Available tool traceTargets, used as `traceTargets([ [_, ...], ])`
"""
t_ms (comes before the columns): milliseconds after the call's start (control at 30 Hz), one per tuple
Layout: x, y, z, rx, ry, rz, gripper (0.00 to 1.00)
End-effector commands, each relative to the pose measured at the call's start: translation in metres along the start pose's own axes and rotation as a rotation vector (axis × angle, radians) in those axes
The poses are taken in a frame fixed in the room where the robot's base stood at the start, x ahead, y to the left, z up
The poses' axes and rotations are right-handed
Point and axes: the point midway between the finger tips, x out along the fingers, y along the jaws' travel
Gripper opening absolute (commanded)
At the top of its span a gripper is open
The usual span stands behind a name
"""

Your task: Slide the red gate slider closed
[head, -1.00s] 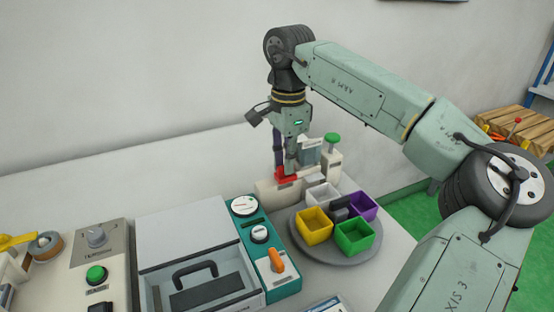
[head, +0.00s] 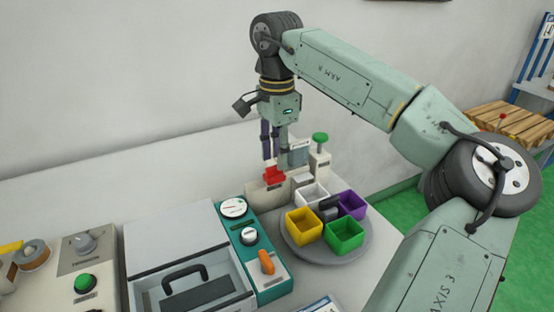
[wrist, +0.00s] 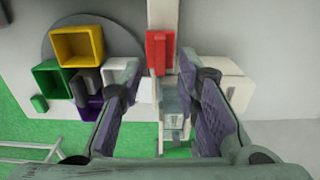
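The red gate slider (head: 273,175) is a small red block on a pale fixture at the back of the table. It also shows in the wrist view (wrist: 156,50) as an upright red block on a white bar. My gripper (head: 275,162) hangs pointing down just above the slider in the head view. In the wrist view my gripper (wrist: 161,75) is open, with its two fingers apart and nothing between their pads.
A round grey tray (head: 300,248) with yellow, green, purple and white bins stands in front of the fixture. A green-topped post (head: 320,138) rises close to the right of my gripper. A teal control panel (head: 272,290) and a grey case (head: 170,235) stand at front left.

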Motion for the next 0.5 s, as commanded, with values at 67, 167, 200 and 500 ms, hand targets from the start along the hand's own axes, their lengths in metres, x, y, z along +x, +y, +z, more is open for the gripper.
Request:
traceTargets([
  [67,-0.018,-0.001,0.000,0.001,0.002,-0.004,0.30],
  [167,-0.041,-0.001,0.000,0.002,0.002,-0.003,0.30],
  [200,-0.049,-0.001,0.000,0.002,0.001,-0.004,0.30],
  [500,-0.093,0.000,0.000,0.001,0.001,-0.002,0.30],
])
